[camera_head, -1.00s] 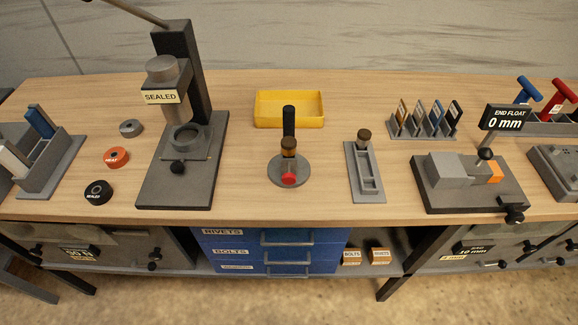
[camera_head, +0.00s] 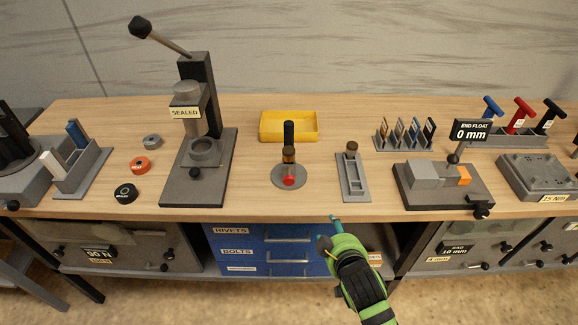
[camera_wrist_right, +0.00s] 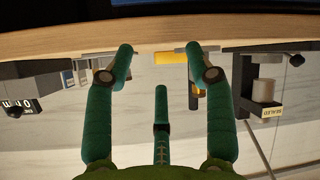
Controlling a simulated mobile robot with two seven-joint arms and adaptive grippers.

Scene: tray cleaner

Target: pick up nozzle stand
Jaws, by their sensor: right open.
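A stand with a round grey base (camera_head: 290,181), an upright black handle, a brown-and-brass piece and a red round end stands mid-table; I take it to be the nozzle stand. A second, rectangular grey stand (camera_head: 354,190) with a brown-topped piece is to its right; neither is labelled. My right gripper (camera_head: 328,232) is open and empty at the table's front edge, in front of and slightly right of the round stand. In the right wrist view the open fingers (camera_wrist_right: 165,68) have nothing between them. My left gripper is not in view.
A yellow bin (camera_head: 289,137) is behind the round stand. A press labelled SEALED (camera_head: 207,150) stands to the left, with several small rings beside it. A clamp fixture (camera_head: 440,200) is to the right. Blue drawers (camera_head: 262,248) lie below the table. Table in front of the round stand is clear.

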